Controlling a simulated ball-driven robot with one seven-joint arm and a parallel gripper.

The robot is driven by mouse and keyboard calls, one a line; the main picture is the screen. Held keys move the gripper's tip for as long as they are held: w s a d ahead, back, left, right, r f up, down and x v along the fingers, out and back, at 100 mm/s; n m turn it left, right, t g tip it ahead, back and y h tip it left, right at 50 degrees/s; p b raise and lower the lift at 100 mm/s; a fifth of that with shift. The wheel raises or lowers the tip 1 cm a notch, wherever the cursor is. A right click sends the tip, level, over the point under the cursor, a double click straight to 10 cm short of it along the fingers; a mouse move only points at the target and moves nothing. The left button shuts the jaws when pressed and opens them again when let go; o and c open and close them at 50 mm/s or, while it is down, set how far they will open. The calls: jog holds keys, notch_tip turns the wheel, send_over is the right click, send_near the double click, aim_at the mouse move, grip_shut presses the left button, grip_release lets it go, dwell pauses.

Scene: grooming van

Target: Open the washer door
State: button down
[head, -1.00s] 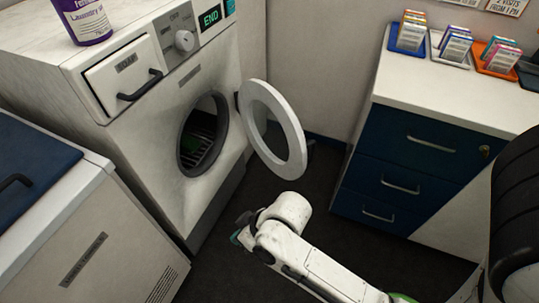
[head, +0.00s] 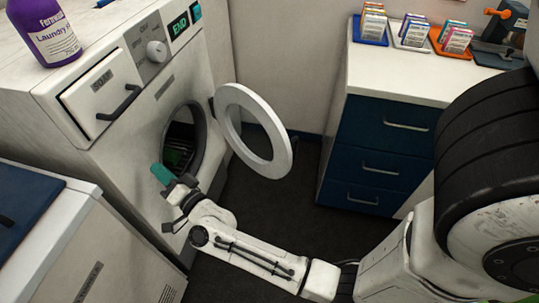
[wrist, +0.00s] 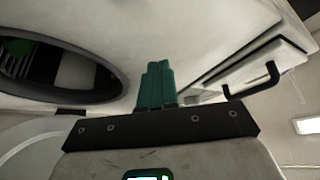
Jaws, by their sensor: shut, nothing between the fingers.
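The washer (head: 100,150) stands at the left in the head view, with END lit on its panel. Its round white door (head: 232,128) stands swung wide open to the right of the dark round opening (head: 184,140). The opening also shows at the left in the wrist view (wrist: 60,72). My gripper (head: 158,174) is shut and empty, with teal fingers in front of the washer's face, just left of and below the opening. Its closed fingers also show in the wrist view (wrist: 155,85). My gripper is apart from the door. I cannot tell whether the fingertips touch the washer face.
The SOAP drawer (head: 100,95) is closed, with a dark handle. A purple laundry bottle (head: 45,35) stands on top. A blue-fronted drawer cabinet (head: 385,145) stands at the right, bearing trays of packets. Dark floor (head: 265,200) lies free between washer and cabinet.

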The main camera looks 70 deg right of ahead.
jog(key=s+d+m+g+h, duration=0.2)
jog(key=d+m+g+h, duration=0.1)
jog(key=d+m+h, duration=0.35)
jog(key=m+g+h, duration=0.3)
jog(key=m+g, duration=1.6)
jog(key=g, duration=0.5)
send_near(285, 150)
jog(key=shift+y, duration=0.25)
jog(key=p+x, duration=0.3)
jog(key=x, duration=0.3)
jog(key=shift+d, duration=0.45)
jog(key=shift+s, duration=0.1)
